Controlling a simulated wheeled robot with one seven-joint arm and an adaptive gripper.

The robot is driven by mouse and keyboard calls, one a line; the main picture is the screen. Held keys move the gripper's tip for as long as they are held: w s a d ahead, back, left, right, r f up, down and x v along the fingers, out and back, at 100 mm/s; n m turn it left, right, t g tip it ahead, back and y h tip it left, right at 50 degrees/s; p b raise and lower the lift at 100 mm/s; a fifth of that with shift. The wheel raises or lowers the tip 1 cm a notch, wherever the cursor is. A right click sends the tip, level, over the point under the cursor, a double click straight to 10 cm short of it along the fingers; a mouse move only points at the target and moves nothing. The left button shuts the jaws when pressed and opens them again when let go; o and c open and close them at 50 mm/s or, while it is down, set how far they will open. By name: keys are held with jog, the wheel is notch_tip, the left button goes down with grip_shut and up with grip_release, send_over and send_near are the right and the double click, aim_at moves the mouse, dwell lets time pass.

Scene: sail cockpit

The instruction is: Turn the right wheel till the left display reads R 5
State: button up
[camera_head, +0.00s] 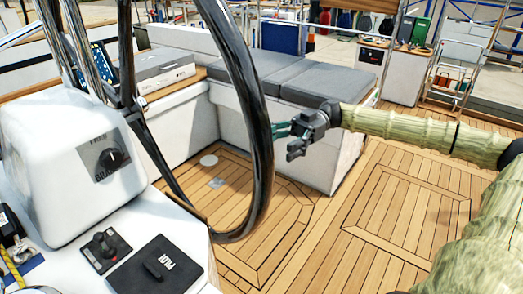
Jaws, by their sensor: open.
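A large dark wheel (262,150) stands upright in the middle of the picture; its top runs out of the frame. It is the only wheel I see. My gripper (283,141) is open and empty just right of the rim, with its fingers pointing left at it. One fingertip meets the rim's edge in the picture; I cannot tell whether it touches. A display (98,62) with a blue screen sits at the upper left, partly hidden by metal tubes and seen at a slant. Its reading is not legible, and I cannot tell if it is the left display.
Below are a lever panel (106,247) and a black plate (155,265). Grey cushions (325,83) top a white bench behind my gripper. The wooden deck (400,215) is clear at right.

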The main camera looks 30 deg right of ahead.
aim_at(263, 153)
jog(key=a, duration=0.4)
jog(key=s+a, duration=0.1)
jog(key=a, duration=0.1)
jog(key=shift+a, duration=0.2)
